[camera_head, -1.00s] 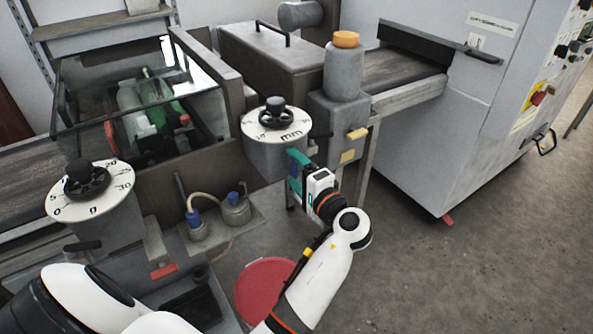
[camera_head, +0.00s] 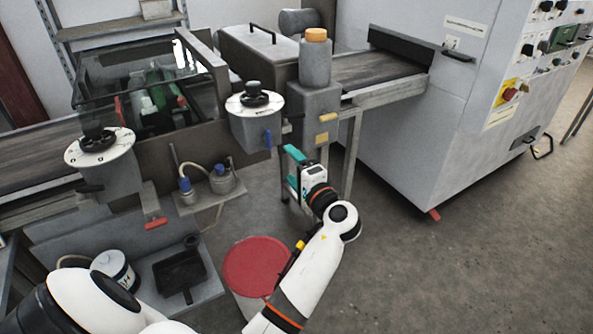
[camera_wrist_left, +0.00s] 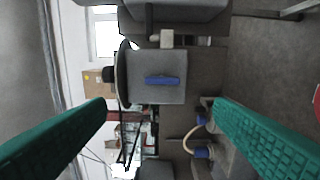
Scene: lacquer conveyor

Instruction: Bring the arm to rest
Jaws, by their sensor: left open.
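My left gripper (camera_head: 291,168) is open and empty in the head view, with teal fingers at the end of my white arm. It is held in the air to the lower right of the right dial housing (camera_head: 248,134), apart from it. In the left wrist view, the two teal fingers are spread wide at the left and right of my gripper (camera_wrist_left: 160,106). My right gripper is in neither view.
The left dial (camera_head: 90,150) and a capped grey bottle (camera_head: 315,62) are on the machine. A large grey cabinet (camera_head: 420,130) stands right. A red round lid (camera_head: 255,266) is below the arm, a black tray (camera_head: 182,271) left of it. Open floor (camera_head: 450,275) lies right.

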